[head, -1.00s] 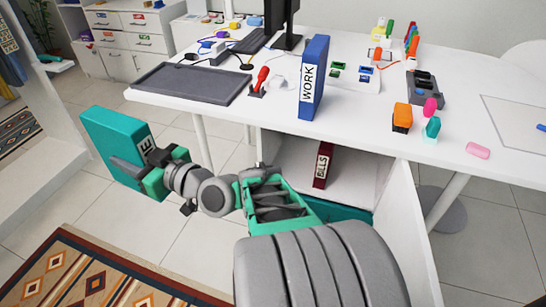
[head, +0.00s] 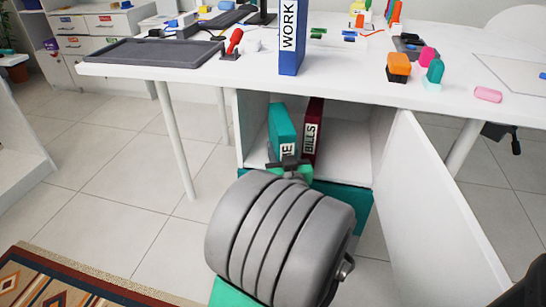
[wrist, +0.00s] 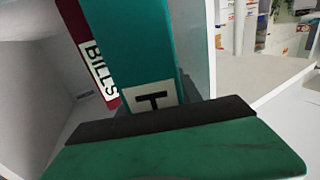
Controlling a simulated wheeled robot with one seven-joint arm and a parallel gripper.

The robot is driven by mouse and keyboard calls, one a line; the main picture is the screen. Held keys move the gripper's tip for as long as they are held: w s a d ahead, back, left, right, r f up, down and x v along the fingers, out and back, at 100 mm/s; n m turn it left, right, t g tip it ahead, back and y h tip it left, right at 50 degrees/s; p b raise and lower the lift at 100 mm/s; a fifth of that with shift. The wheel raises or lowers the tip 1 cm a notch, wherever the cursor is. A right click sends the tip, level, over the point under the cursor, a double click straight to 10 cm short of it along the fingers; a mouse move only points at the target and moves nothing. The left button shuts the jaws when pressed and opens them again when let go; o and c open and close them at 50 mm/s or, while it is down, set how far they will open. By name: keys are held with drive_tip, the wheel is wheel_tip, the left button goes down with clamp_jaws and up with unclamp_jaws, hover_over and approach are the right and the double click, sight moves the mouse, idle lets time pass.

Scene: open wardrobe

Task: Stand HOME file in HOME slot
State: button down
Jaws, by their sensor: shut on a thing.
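The teal HOME file (head: 281,125) stands roughly upright inside the open cabinet under the desk, near its left wall. Its label is partly hidden, with only an end letter showing. My gripper (head: 289,163) is shut on the lower front of the teal file. In the wrist view the teal file (wrist: 140,45) rises from between my jaws (wrist: 165,118). The dark red BILLS file (head: 312,132) stands just to its right in the head view; it also shows in the wrist view (wrist: 95,55). The slot and the file's bottom edge are hidden.
The blue WORK file (head: 289,45) stands on the white desk (head: 340,80) above. The cabinet's door (head: 440,205) hangs open at the right. Cabinet space right of the BILLS file is free. A desk leg (head: 175,140) stands left of the cabinet.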

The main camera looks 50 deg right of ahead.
drive_tip(key=f+b+x, duration=0.2)
drive_tip(key=f+x, duration=0.1)
drive_tip(key=x, duration=1.5)
drive_tip(key=shift+s+d, duration=0.3)
drive_tip(key=shift+d, duration=0.05)
drive_tip(key=shift+f, duration=0.25)
drive_tip(key=shift+f, duration=0.15)
drive_tip(key=c, duration=0.8)
unclamp_jaws()
